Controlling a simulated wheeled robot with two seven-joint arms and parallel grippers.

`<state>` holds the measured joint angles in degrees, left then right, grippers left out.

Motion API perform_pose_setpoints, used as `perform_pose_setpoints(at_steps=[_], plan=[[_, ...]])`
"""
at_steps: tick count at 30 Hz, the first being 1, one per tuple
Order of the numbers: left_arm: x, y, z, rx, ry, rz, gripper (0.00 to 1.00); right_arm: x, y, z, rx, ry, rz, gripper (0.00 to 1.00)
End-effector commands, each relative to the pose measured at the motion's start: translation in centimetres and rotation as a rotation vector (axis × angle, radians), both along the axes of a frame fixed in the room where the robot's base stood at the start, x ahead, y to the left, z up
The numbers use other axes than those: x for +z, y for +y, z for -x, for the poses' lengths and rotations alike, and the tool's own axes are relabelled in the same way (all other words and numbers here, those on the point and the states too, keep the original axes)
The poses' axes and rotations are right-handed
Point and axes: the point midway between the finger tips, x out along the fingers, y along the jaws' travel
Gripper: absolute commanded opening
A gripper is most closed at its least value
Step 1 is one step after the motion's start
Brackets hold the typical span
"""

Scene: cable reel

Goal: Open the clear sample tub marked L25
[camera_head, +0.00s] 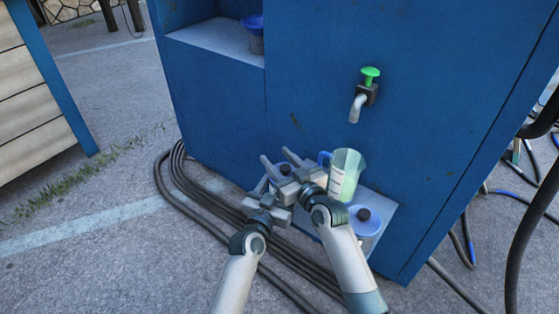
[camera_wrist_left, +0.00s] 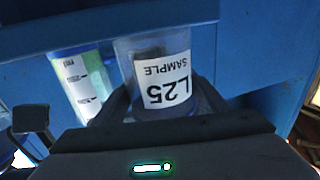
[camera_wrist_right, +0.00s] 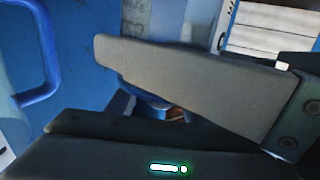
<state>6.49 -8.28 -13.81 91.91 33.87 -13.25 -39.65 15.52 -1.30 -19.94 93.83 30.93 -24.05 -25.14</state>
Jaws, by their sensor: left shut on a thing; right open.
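The clear tub marked L25 (camera_wrist_left: 162,75) is between the fingers of my left gripper (camera_wrist_left: 160,95) in the left wrist view. Its white label reads upside down there. In the head view the left gripper (camera_head: 273,191) is low at the blue cabinet's front, and a bit of blue lid (camera_head: 285,168) shows beside the fingers. The tub is mostly hidden there by both grippers. My right gripper (camera_head: 277,157) is open, its fingers over the tub's top. In the right wrist view one finger covers much of the space between the jaws, so contact with the lid cannot be told.
A measuring jug (camera_head: 346,175) with greenish contents stands just right of the grippers, its blue handle (camera_wrist_right: 48,50) close by. A green-handled tap (camera_head: 369,85) is above. Another tub (camera_head: 256,42) sits in the upper recess.

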Motion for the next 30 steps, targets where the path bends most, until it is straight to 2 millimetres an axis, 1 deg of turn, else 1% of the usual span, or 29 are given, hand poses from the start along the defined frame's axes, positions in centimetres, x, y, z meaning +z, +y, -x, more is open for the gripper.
perform_pose_setpoints(at_steps=[1, 2, 3, 6, 23, 30], plan=[[0.01, 0.00, 0.00, 0.000, 0.000, 0.000, 0.26, 0.01, 0.00, 0.01, 0.000, 0.000, 0.000, 0.39], [0.01, 0.00, 0.00, 0.000, 0.000, 0.000, 0.26, 0.01, 0.00, 0.01, 0.000, 0.000, 0.000, 0.32], [0.01, 0.00, 0.00, 0.000, 0.000, 0.000, 0.26, 0.01, 0.00, 0.01, 0.000, 0.000, 0.000, 0.22], [0.01, 0.00, 0.00, 0.000, 0.000, 0.000, 0.26, 0.01, -0.02, 0.01, 0.000, 0.000, 0.000, 0.00], [0.01, 0.01, 0.00, 0.000, 0.000, 0.000, 0.26, 0.03, 0.00, 0.01, 0.000, 0.000, 0.000, 0.00], [0.00, 0.01, 0.00, 0.000, 0.000, 0.000, 0.26, 0.41, 0.00, 0.00, 0.000, -0.002, -0.001, 0.00]])
